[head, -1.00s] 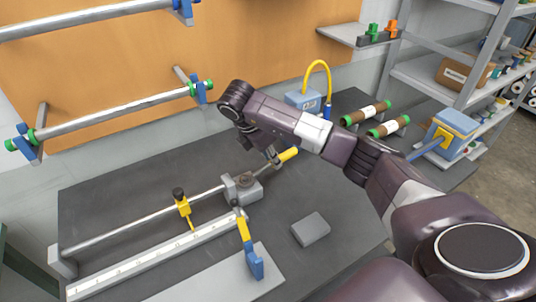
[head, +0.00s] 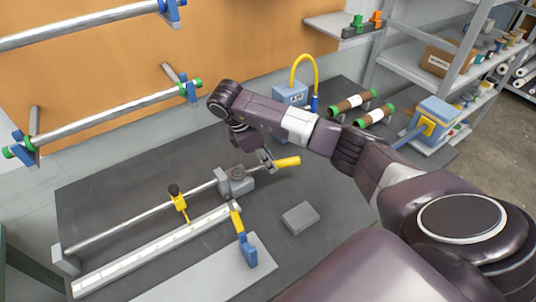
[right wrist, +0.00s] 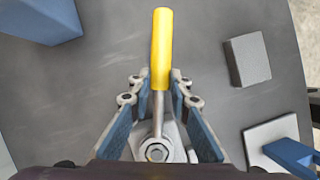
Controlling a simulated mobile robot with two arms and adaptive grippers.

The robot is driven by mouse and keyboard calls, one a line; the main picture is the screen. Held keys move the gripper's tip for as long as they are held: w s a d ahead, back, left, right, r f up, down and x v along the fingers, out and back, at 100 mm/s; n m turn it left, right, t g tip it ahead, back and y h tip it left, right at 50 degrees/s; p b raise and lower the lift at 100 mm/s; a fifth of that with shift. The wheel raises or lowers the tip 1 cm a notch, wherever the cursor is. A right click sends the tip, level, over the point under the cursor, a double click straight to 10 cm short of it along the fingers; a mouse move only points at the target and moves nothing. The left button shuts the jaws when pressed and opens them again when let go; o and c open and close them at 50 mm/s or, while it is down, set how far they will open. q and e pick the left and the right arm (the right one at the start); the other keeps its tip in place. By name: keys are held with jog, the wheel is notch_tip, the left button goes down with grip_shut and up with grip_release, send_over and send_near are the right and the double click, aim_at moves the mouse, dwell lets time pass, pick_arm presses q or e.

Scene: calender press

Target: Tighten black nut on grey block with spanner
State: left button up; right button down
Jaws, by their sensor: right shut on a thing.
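The grey block (head: 236,188) stands at the right end of a rail on the dark table, with a dark round nut (head: 238,173) on top. The spanner's yellow handle (head: 287,162) points right and slightly back from the block. My right gripper (head: 264,160) is shut on the spanner just right of the block. In the right wrist view, the yellow handle (right wrist: 161,48) points away, and the spanner's metal shaft (right wrist: 158,110) runs between the fingers to a round head around a small hex piece (right wrist: 157,152). How well the head seats is hard to tell. My left gripper is not in view.
A loose grey block (head: 300,217) lies right of the work. A blue-and-yellow clamp piece (head: 246,250) stands on a light plate in front. A yellow stop (head: 178,200) sits on the rail. A blue box (head: 291,95) with a yellow hose stands behind.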

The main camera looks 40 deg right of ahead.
jog(key=shift+s+a+m+p, duration=0.15)
jog(key=shift+s+m+p, duration=0.15)
jog(key=shift+s+m, duration=0.1)
jog(key=shift+w, duration=0.15)
jog(key=shift+w+d+n+b, duration=0.25)
jog(key=shift+w+n+b, duration=0.2)
jog(key=shift+n, duration=0.15)
jog(key=shift+r, duration=0.1)
dwell(0.3)
jog(key=shift+r+p, duration=1.85)
jog(key=shift+r, duration=0.6)
